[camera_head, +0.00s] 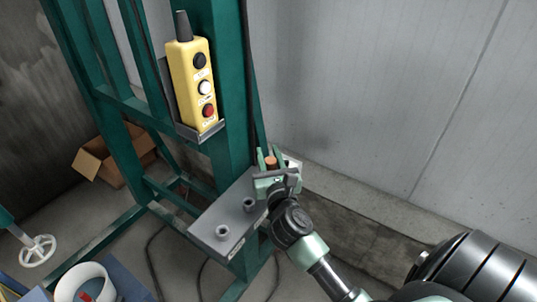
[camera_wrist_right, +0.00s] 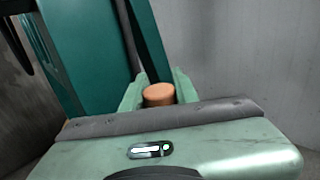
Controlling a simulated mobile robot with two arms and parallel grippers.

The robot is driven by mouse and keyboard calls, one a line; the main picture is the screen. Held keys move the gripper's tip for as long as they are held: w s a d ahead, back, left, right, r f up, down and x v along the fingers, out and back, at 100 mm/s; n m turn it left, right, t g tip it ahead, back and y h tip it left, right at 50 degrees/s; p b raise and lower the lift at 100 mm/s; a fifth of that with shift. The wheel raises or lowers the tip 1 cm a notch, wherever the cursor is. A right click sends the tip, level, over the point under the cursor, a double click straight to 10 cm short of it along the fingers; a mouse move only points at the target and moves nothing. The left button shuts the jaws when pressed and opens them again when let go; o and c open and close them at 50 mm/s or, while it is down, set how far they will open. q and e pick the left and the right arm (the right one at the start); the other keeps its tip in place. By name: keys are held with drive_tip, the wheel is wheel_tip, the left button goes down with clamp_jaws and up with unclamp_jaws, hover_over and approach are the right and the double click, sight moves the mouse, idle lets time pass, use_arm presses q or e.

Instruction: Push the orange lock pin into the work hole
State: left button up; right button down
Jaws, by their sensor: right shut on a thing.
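The orange lock pin (camera_head: 271,161) stands between the fingers of my right gripper (camera_head: 269,163), above the far right end of a grey metal plate (camera_head: 219,213). In the right wrist view, the orange round top of the pin (camera_wrist_right: 159,94) shows between the two pale green fingers of my right gripper (camera_wrist_right: 158,92), which is shut on it. The pin's lower part is hidden behind the gripper body. Two grey round sockets (camera_head: 249,204) stand on the plate to the left of the gripper. Which hole is the work hole, I cannot tell. My left gripper is not in view.
A green steel frame (camera_head: 232,90) carries the plate. A yellow control box (camera_head: 194,88) with black, white and red buttons hangs on it. A cardboard box (camera_head: 98,165) lies behind at left. A grey wall (camera_head: 380,80) stands close on the right.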

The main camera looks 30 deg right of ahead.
drive_tip(key=shift+f+b, duration=0.8)
drive_tip(key=shift+f, duration=0.4)
drive_tip(key=c, duration=1)
unclamp_jaws()
drive_tip(key=b+v, duration=0.1)
drive_tip(key=v, duration=0.6)
drive_tip(key=shift+s+a+b, duration=0.15)
drive_tip(key=shift+s+b, duration=0.15)
drive_tip(key=shift+s, duration=0.1)
